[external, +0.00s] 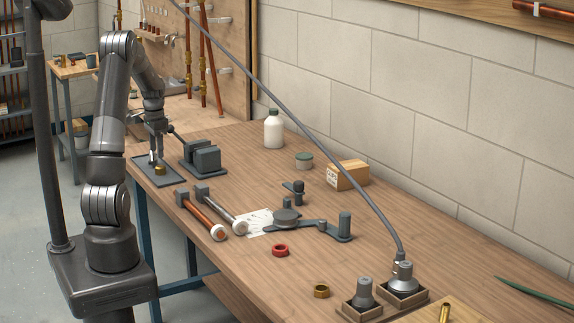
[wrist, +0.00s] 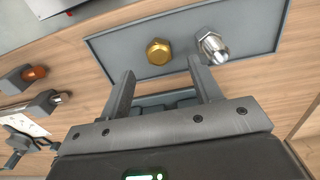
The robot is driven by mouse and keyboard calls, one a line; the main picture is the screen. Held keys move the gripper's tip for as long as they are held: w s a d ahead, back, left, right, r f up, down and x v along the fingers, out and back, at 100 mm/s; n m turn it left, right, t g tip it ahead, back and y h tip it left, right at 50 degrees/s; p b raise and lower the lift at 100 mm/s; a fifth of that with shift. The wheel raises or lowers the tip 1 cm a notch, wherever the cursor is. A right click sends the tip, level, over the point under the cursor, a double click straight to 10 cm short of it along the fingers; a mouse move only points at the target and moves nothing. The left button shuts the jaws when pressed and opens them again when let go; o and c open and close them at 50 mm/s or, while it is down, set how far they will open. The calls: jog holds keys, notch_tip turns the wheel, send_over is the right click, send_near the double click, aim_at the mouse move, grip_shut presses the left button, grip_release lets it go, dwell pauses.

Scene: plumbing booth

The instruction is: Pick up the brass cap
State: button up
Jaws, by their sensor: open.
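The brass cap (wrist: 159,51) is a gold-coloured hexagonal piece on a shallow grey tray (wrist: 112,45). In the external view the cap (external: 160,170) sits on the tray (external: 168,182) at the bench's far left end. A shiny silver fitting (wrist: 213,47) stands beside it on the tray, to its right in the wrist view. My gripper (wrist: 160,68) is open and empty. Its two fingers point towards the tray, with the cap showing beyond and between the tips, apart from them. In the external view my gripper (external: 156,132) is over the tray; its fingertips are hard to make out.
A dark grey vise (external: 203,156) stands close to the tray on its right. A white bottle (external: 273,129), a cardboard box (external: 347,175) and a red ring (external: 280,250) are farther along the bench.

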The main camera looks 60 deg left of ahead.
aim_at(158, 166)
jog(key=f, duration=0.6)
jog(key=shift+d+f, duration=0.2)
jog(key=shift+f, duration=0.15)
jog(key=c, duration=1.1)
